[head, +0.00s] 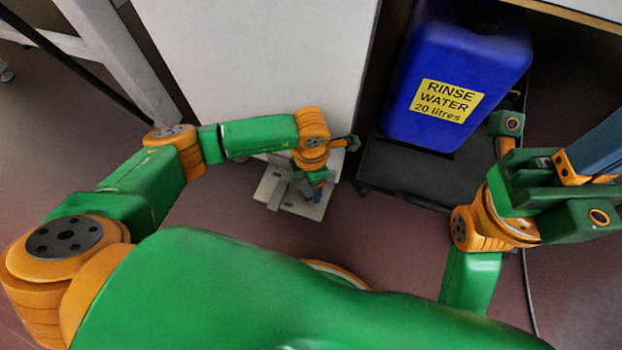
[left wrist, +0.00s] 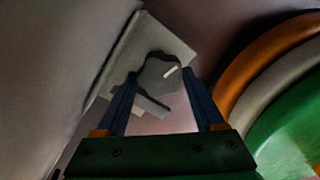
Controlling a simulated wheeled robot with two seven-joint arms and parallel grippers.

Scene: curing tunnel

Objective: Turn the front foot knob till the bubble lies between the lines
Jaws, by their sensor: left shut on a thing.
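The front foot knob (left wrist: 158,74) is dark grey with scalloped edges and a white mark on its face. In the left wrist view it sits between the two blue fingers of my left gripper (left wrist: 160,78), which is shut on it. In the head view my left gripper (head: 316,190) is low at the cabinet's foot, beside a pale foot plate (head: 272,189), and hides the knob. My right gripper (head: 606,150) is at the right edge, partly cut off, away from the foot. The bubble and its lines are not visible in either view.
A white cabinet (head: 260,65) stands over the foot. To its right, a blue rinse water container (head: 425,60) stands on a dark low base (head: 410,175). A cable lies on the floor at the right. The reddish floor in front of the foot is clear.

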